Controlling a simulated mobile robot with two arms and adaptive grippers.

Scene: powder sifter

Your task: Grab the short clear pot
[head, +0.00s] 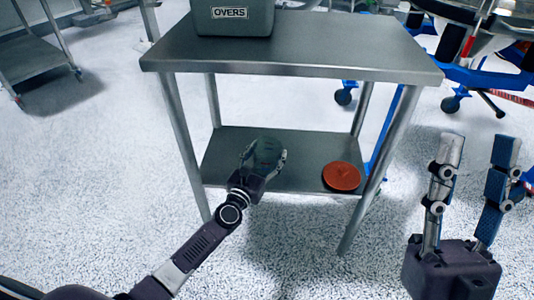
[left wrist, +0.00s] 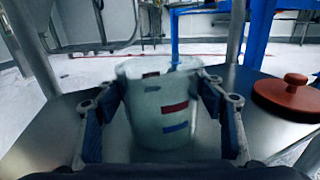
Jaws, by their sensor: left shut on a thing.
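The short clear pot (left wrist: 160,110) is a translucent tub with dark, red and blue marks on its side, upright in the left wrist view. My left gripper (left wrist: 161,98) has a finger on each side of it and is shut on it. In the head view the pot (head: 266,153) appears dark at the lower shelf, partly hidden by my left gripper (head: 262,162). I cannot tell whether its base touches the shelf. My right gripper (head: 478,165) is open and empty at the lower right of the head view, away from the table.
The metal table has a top (head: 330,45) and a lower shelf (head: 222,150) between its legs. A red lid with a knob (head: 341,176) lies on the shelf's right side; it also shows in the left wrist view (left wrist: 288,97). A grey bin labelled OVERS (head: 233,17) stands on top.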

